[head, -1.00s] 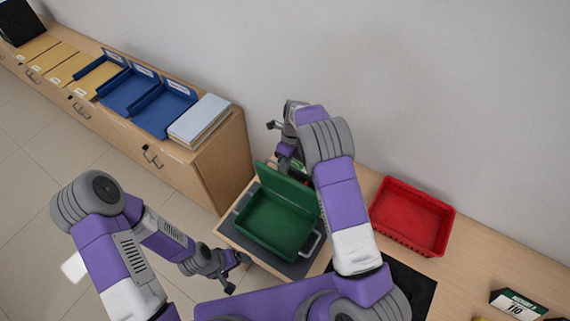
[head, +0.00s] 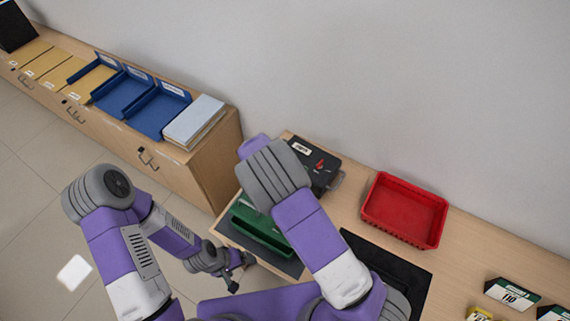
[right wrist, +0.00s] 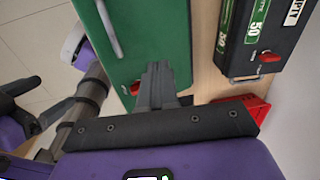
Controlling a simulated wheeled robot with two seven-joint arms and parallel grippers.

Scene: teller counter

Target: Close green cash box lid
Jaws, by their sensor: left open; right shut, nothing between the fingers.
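The green cash box (head: 262,238) stands on a dark mat on the counter, largely hidden behind my right arm in the head view. In the right wrist view its green lid (right wrist: 140,35) shows as a broad flat face with a grey handle (right wrist: 110,28). My left gripper (head: 236,274) is open and empty, in front of the counter, apart from the box.
A black box (head: 318,167) with a red knob stands behind the cash box; it shows beside the lid in the right wrist view (right wrist: 262,38). A red tray (head: 405,210) is to the right. Blue trays (head: 160,110) and papers (head: 194,120) lie on the left cabinet.

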